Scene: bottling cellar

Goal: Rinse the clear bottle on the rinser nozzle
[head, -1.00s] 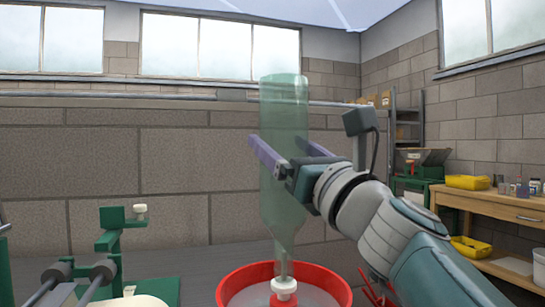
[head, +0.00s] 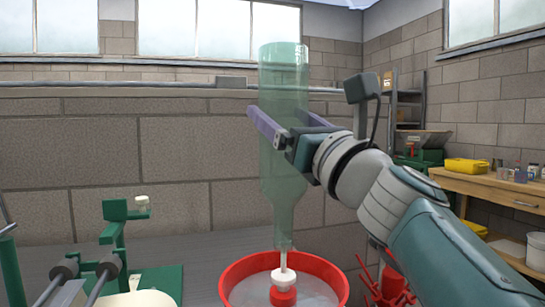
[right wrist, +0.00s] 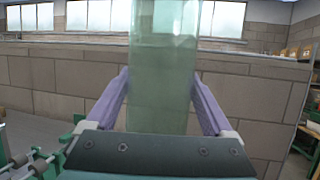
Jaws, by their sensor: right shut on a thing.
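The clear bottle (head: 283,160), pale green and see-through, is upside down and close to upright. Its neck points down over the rinser nozzle (head: 283,280), a white piece with a thin stem on a red base. The stem's tip shows at the bottle's mouth; how far inside it reaches I cannot tell. My right gripper (head: 288,122) is shut on the bottle's body. In the right wrist view the bottle (right wrist: 163,70) stands between the two purple fingers (right wrist: 160,95). My left gripper is not in view.
The nozzle stands in a red basin (head: 235,280) on a grey bench. A green stand (head: 115,235) with rollers is at the left. A wooden workbench (head: 500,188) with a yellow bin (head: 466,165) is at the right. A block wall lies behind.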

